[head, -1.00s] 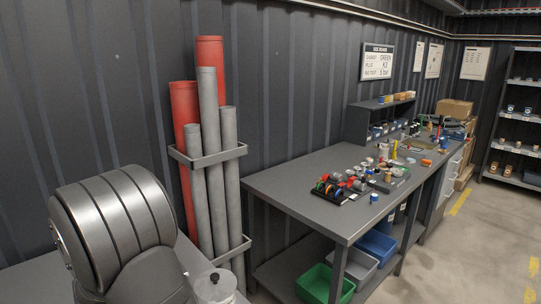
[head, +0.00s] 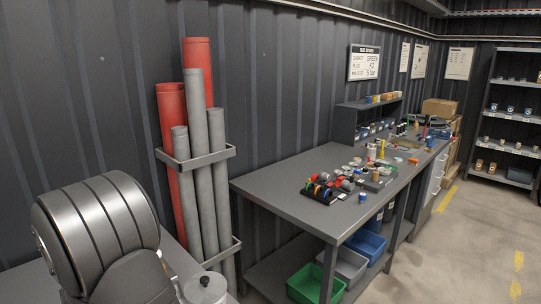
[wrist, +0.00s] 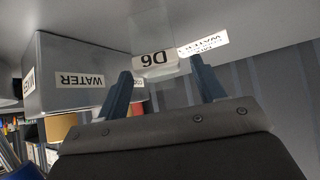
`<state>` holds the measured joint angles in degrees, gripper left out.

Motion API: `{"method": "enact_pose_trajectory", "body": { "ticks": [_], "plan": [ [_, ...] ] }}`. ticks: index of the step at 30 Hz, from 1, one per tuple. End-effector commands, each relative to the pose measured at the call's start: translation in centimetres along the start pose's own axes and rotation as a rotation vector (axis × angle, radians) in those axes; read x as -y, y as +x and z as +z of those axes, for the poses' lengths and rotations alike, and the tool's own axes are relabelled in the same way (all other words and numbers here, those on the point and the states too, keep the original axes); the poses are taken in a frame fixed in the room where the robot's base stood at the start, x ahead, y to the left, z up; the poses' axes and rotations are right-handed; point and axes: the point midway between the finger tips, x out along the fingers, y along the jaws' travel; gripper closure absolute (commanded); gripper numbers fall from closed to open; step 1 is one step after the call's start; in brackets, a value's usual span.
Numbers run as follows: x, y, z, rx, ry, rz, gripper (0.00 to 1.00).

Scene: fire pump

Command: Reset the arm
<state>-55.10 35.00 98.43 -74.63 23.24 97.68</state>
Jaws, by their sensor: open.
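My gripper (wrist: 163,85) shows in the wrist view with its two blue-grey fingers spread apart, and nothing is held between them. A D6 label (wrist: 155,59) on a pale clear tab appears just beyond the fingertips; I cannot tell how far off it is. A grey box with a WATER label (wrist: 85,80) is at the left of the wrist view, and the lettering appears upside down. Another white label (wrist: 203,44) is behind the right finger. The gripper is not visible in the head view, where a rounded grey part of my arm fills the lower left.
A grey workbench (head: 270,186) carries many small coloured parts. Green (head: 315,284) and blue (head: 366,247) bins sit below it. Red and grey pipes stand in a wall rack (head: 200,160). A shelf unit (head: 512,148) stands at far right. Floor (head: 450,250) right of the bench is clear.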

Motion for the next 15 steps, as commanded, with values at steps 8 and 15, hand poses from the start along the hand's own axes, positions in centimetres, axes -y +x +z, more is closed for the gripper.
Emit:
{"method": "enact_pose_trajectory", "body": {
  "ticks": [8,15],
  "plan": [
    [0.1,1.0,-0.3,-0.003,-0.001,-0.002,0.37],
    [0.0,-2.8,-0.3,-0.003,0.000,-0.002,0.37]
  ]
}}
